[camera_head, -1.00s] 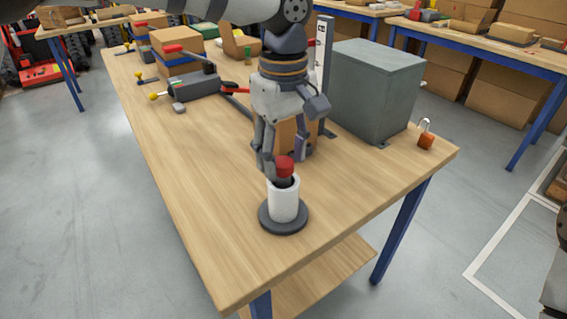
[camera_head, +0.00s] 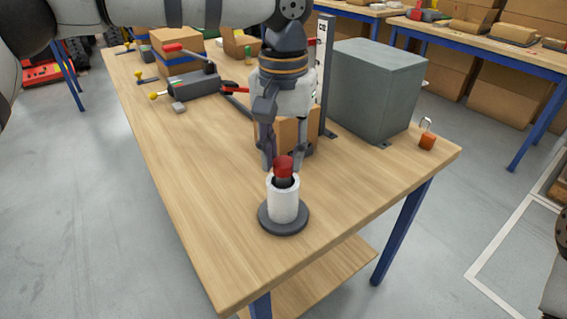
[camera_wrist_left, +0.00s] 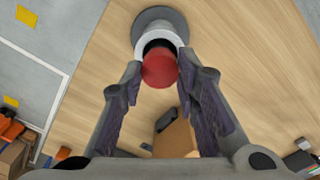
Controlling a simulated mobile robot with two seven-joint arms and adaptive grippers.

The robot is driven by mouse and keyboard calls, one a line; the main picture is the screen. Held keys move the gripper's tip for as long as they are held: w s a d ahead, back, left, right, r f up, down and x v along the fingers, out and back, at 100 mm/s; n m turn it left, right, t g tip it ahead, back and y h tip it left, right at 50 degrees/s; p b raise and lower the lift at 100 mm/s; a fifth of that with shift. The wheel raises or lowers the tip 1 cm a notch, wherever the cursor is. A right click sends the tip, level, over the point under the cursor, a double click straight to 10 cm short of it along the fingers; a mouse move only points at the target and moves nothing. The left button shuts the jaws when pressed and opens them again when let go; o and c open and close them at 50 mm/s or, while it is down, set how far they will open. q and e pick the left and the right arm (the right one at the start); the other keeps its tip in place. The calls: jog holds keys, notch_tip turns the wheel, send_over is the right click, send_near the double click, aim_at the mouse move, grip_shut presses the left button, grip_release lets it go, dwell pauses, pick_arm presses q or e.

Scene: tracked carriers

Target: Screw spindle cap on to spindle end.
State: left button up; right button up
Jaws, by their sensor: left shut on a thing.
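The red spindle cap (camera_head: 284,166) sits upright above a black part at the mouth of a white cylinder (camera_head: 283,205), which stands on a dark round base (camera_head: 284,225) near the front of the table. My left gripper (camera_head: 284,160) points down over it and is shut on the cap. In the left wrist view the cap (camera_wrist_left: 159,69) lies between the two fingertips of my left gripper (camera_wrist_left: 160,72), with the white cylinder (camera_wrist_left: 155,24) behind it. The spindle end is mostly hidden, so I cannot tell how far the cap is screwed on. My right gripper is out of view.
A cardboard box (camera_head: 264,133) stands close behind my left gripper. A grey metal box (camera_head: 375,95) and an orange padlock (camera_head: 427,141) are to the right. A grey clamp-like device (camera_head: 192,85) lies further back. The table's left front is clear.

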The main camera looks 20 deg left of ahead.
pick_arm(q)
jog(key=m, duration=0.5)
jog(key=shift+f, duration=0.15)
jog(key=m, duration=0.4)
jog(key=o, duration=1)
jog(key=shift+o, duration=0.2)
